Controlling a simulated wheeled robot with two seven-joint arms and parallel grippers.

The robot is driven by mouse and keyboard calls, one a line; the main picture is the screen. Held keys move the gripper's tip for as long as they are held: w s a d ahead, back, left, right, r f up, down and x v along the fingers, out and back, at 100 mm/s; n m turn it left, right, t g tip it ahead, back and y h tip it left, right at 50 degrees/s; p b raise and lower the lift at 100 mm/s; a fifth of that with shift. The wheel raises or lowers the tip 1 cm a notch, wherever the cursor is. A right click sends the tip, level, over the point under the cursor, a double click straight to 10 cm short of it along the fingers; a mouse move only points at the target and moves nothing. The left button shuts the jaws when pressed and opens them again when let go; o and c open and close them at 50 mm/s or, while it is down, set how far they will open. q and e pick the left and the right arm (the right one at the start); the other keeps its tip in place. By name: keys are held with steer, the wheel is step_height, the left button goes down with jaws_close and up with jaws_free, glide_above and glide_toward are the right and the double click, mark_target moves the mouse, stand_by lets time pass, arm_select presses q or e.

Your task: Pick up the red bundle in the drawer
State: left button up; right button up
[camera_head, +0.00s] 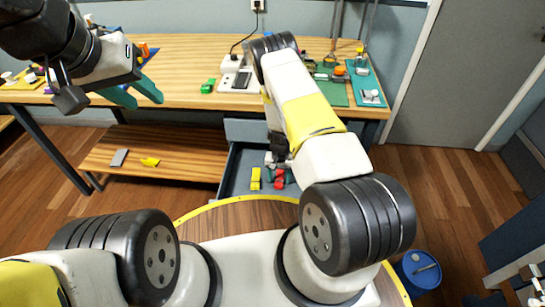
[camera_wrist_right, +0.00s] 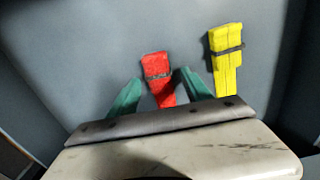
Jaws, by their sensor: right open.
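The red bundle (camera_head: 279,180) lies in the open drawer (camera_head: 232,170), and a dark strap crosses it in the right wrist view (camera_wrist_right: 157,66). A yellow bundle (camera_head: 255,178) with a dark strap lies beside it; it also shows in the right wrist view (camera_wrist_right: 226,60). My right gripper (camera_wrist_right: 160,78) is open over the red bundle, with one teal finger on each side and visible gaps. Its palm hides the bundle's near end. I cannot tell the height of the fingertips above the drawer floor. My left gripper (camera_head: 147,103) is open and empty, high at the left.
The wooden workbench (camera_head: 185,60) holds a green block (camera_head: 208,86), a white device (camera_head: 235,77) and a green mat (camera_head: 333,94). A lower shelf (camera_head: 150,145) carries a grey piece and a yellow piece. A blue barrel (camera_head: 418,272) stands at right.

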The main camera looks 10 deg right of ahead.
jaws_close()
